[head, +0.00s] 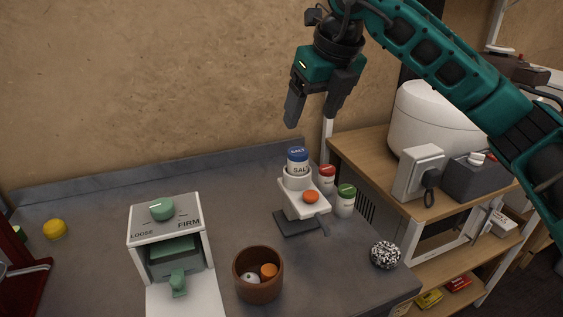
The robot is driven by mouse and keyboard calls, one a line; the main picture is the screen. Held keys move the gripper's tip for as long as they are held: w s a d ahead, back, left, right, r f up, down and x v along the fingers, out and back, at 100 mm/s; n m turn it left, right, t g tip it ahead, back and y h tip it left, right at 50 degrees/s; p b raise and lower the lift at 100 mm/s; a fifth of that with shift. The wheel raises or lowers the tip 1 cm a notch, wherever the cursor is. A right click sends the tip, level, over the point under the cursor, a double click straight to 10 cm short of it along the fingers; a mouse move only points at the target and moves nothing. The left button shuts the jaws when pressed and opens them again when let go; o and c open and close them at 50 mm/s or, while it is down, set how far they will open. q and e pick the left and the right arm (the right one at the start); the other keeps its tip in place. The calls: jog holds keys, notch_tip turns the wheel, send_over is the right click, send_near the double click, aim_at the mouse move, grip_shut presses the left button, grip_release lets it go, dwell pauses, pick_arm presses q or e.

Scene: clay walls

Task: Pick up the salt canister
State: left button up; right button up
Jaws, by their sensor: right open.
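The salt canister (298,161) has a blue top and a white body with the word SALT on it. It stands upright in the head view, at a white holder on a small white stand (303,204) on the grey counter. Its lower part is hidden by the holder's rim. My right gripper (312,113) hangs above the canister, fingers pointing down. It is open and empty, and apart from the canister. My left gripper is not in view.
An orange ball (311,197) sits on the stand. Red-topped (327,178) and green-topped (346,198) canisters stand close on the right.

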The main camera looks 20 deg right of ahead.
aim_at(301, 153)
jog(key=x, duration=0.7)
jog(key=shift+d+f, duration=0.1)
jog(key=shift+d+b+x, duration=0.15)
jog(key=shift+b+x, duration=0.05)
jog(key=shift+x, duration=1.1)
jog(key=shift+d+b+x, duration=0.1)
jog(key=shift+b+x, duration=0.05)
jog(key=shift+x, duration=1.2)
jog(key=shift+c, duration=0.4)
jog(key=c, duration=1)
